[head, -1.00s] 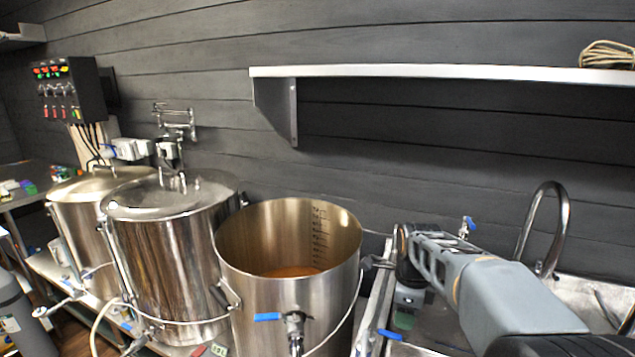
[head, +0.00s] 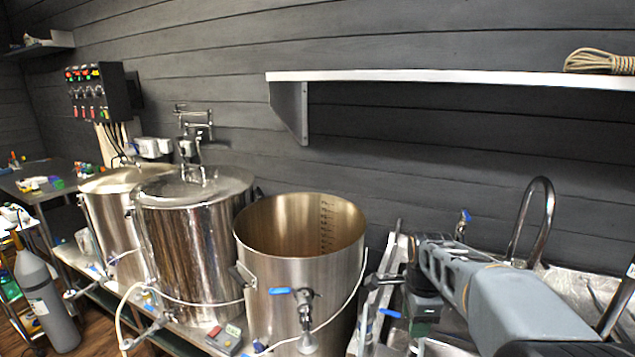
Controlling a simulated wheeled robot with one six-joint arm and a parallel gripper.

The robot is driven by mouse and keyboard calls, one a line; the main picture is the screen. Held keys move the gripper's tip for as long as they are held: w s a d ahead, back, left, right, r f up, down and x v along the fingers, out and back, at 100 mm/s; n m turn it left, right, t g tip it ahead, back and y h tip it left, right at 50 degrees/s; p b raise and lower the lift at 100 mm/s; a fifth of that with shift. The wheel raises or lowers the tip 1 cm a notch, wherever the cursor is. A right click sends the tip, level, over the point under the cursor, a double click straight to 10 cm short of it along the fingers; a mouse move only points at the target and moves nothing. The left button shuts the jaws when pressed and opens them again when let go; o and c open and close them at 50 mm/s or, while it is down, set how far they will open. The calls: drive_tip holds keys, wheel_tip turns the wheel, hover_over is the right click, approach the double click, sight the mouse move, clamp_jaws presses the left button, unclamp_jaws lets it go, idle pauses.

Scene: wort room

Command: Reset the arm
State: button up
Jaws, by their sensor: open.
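My arm reaches in from the lower right corner of the head view, over the sink area. My gripper (head: 424,309) is at its far end, low and to the right of the open steel pot (head: 290,265). The fingers are hard to make out against the dark clutter there. I see nothing held in them. The gripper appears apart from the pot.
Two lidded steel kettles (head: 195,250) (head: 112,225) stand left of the pot. A white-edged shelf (head: 430,77) with a rope coil (head: 598,62) hangs above. A curved tap (head: 545,215) rises behind my arm. A grey gas cylinder (head: 45,300) stands on the floor.

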drive_tip(key=s+a+n+t, duration=0.3)
drive_tip(key=s+n, duration=1)
drive_tip(key=n, duration=0.5)
drive_tip(key=shift+a+f+t, duration=0.3)
drive_tip(key=shift+a+f, duration=0.05)
drive_tip(key=shift+a, duration=0.25)
drive_tip(key=shift+s, duration=0.1)
